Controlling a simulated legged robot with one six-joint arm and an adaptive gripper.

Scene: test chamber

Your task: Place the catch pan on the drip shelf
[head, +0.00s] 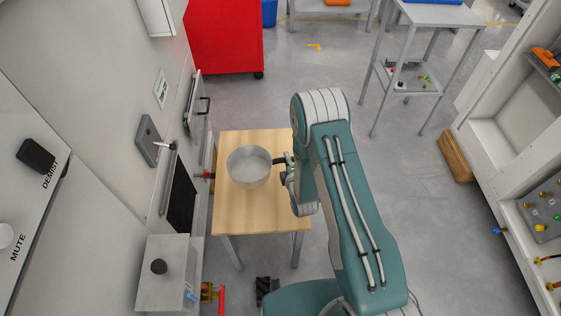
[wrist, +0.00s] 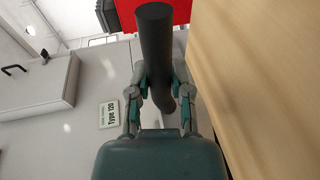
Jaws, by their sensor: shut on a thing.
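The catch pan (head: 248,178) is a round grey metal bowl with its open side up. It appears over the wooden table (head: 224,215) in the head view. I cannot tell whether it touches the top. My gripper (head: 287,168) is at the pan's right side, shut on its dark handle. In the wrist view my gripper (wrist: 160,82) has one finger on each side of the dark round handle (wrist: 154,40); the bowl is not visible there. I cannot surely tell which surface is the drip shelf.
A red-handled fitting (head: 204,175) sticks out from the left wall at the table's edge. A grey box with a black knob (head: 158,267) stands at lower left. A red cabinet (head: 225,35) is behind. Open floor (head: 420,190) lies right of my arm.

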